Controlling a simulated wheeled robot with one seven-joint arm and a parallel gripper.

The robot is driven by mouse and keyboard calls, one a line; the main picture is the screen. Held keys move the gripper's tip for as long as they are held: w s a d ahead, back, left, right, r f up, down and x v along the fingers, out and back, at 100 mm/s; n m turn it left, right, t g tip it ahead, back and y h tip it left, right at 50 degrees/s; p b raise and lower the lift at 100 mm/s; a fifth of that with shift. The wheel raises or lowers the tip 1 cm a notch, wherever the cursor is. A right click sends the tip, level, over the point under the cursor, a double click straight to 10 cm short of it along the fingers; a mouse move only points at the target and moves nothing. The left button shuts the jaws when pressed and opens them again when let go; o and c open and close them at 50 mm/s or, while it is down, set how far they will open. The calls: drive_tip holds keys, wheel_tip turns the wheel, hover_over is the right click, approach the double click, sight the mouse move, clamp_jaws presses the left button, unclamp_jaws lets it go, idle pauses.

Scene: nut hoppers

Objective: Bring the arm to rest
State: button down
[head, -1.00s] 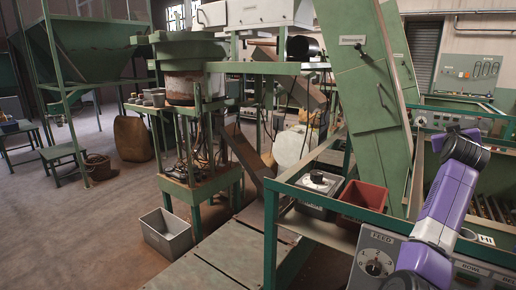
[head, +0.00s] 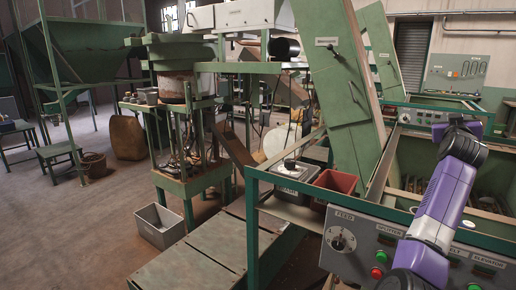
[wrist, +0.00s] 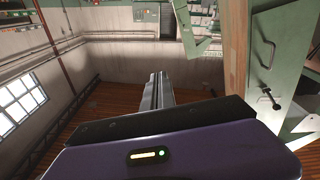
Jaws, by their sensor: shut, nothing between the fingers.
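My purple and grey arm (head: 445,205) rises at the right of the head view, in front of the control panel and the green trough, with its dark joint at the top. The head view does not clearly show my gripper's fingers. In the wrist view my gripper (wrist: 158,80) shows as two grey fingers lying together beyond the dark edge of the purple wrist housing. It is shut and empty, with nothing touching the fingertips.
A control panel (head: 385,238) with a dial and buttons stands close below my arm. A red bin (head: 335,181) and a grey box (head: 296,170) sit on the bench left of it. A grey tub (head: 158,226) is on the floor.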

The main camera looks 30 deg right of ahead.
drive_tip(key=s+a+f+n+t+y, duration=0.15)
drive_tip(key=a+f+t, duration=0.25)
drive_tip(key=a+f, duration=0.7)
drive_tip(key=a+f+n+t+y, duration=0.3)
drive_tip(key=a+f+t, duration=0.15)
drive_tip(key=a, duration=1.25)
drive_tip(key=a+f+n+t+y, duration=0.3)
drive_tip(key=a+f, duration=0.5)
drive_tip(key=a, duration=0.6)
drive_tip(key=s+a+f+n+g+y, duration=0.1)
drive_tip(key=s+a+f+y, duration=0.2)
drive_tip(key=s+a, duration=0.5)
drive_tip(key=s+a+f+n+g+y, duration=0.1)
drive_tip(key=s+a+f+g+y, duration=0.1)
drive_tip(key=s+a+f, duration=0.3)
drive_tip(key=s+a+f+n+g+y+b, duration=0.1)
drive_tip(key=s+a+f+y, duration=0.3)
drive_tip(key=s+a, duration=0.8)
drive_tip(key=shift+a+f+y, duration=0.35)
drive_tip(key=shift+a+y, duration=0.2)
drive_tip(key=shift+a, duration=0.05)
drive_tip(key=shift+s, duration=0.1)
